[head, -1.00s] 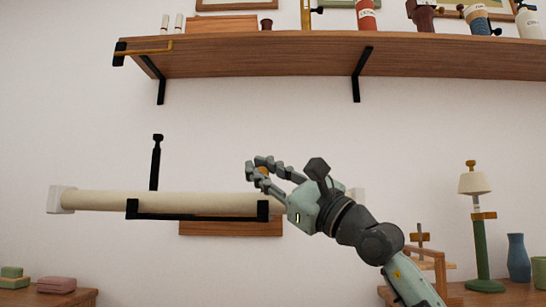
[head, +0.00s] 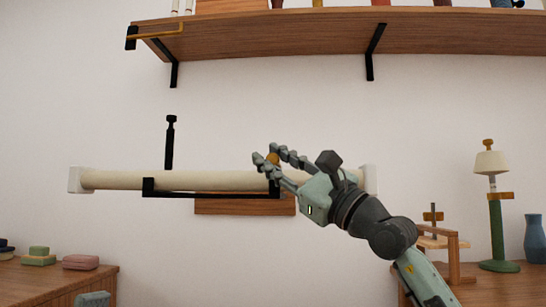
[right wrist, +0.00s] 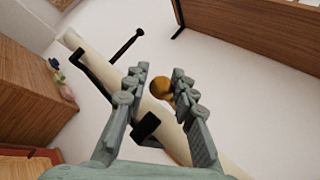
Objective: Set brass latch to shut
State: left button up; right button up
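A rounded brass piece (head: 272,158), which looks like the brass latch, is at the front of a long cream bar (head: 120,180) with white end blocks. In the right wrist view the brass piece (right wrist: 161,87) lies between the finger rows of my right gripper (right wrist: 165,82), closer to the right-hand finger. The fingers are spread apart, with a gap on the left-hand side. In the head view my right gripper (head: 279,160) reaches the bar's right part from the right and hides some of it. I cannot tell whether the latch is open or shut.
A black bracket (head: 210,195) runs along the bar, and a black upright handle (head: 170,140) rises behind it. A wooden shelf (head: 270,42) is above. A lamp (head: 496,210) stands at right; a wooden cabinet (head: 60,280) is at lower left.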

jog(key=o, duration=0.4)
jog(key=shift+w+a+f, duration=0.15)
jog(key=shift+f, duration=0.25)
jog(key=shift+r, duration=0.15)
jog(key=v, duration=1.2)
